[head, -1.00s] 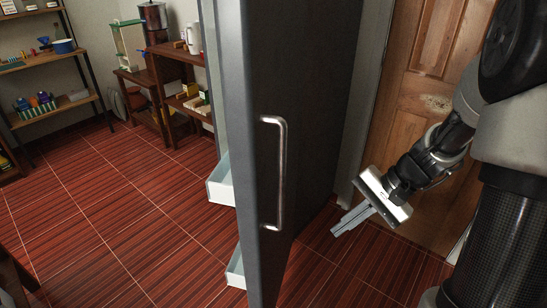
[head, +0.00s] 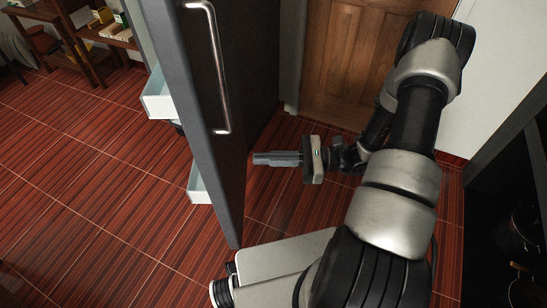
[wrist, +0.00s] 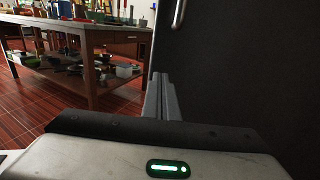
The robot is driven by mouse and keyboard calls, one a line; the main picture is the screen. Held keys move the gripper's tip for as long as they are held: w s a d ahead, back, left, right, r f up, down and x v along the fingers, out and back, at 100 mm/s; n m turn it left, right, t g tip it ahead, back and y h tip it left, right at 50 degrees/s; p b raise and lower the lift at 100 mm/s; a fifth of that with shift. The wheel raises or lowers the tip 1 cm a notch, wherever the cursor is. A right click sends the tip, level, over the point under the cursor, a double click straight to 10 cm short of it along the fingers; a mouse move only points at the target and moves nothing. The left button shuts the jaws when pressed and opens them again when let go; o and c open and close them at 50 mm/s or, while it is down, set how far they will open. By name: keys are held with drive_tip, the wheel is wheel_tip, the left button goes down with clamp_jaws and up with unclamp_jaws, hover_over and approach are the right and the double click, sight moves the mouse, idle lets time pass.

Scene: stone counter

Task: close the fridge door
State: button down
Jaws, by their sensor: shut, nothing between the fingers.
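The fridge door (head: 200,120) stands open in the head view, a dark tall panel seen near its edge, with a metal bar handle (head: 214,70) on its dark face. Light blue door shelves (head: 158,98) stick out on its left side. My gripper (head: 256,158) is shut and empty, to the right of the door's dark face and below the handle, its fingers pointing left at the door. In the wrist view the fingers (wrist: 160,95) are together in front of the dark door face (wrist: 235,75). Whether the fingertips touch the door I cannot tell.
A wooden door (head: 345,60) stands behind my arm. A dark shelf unit (head: 510,200) is at the right edge. A wooden table with items (wrist: 90,50) stands left in the wrist view. Red tiled floor (head: 90,180) is clear left of the fridge door.

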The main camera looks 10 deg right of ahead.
sight(218, 158)
drive_tip(key=b+x, duration=0.1)
drive_tip(key=x, duration=0.8)
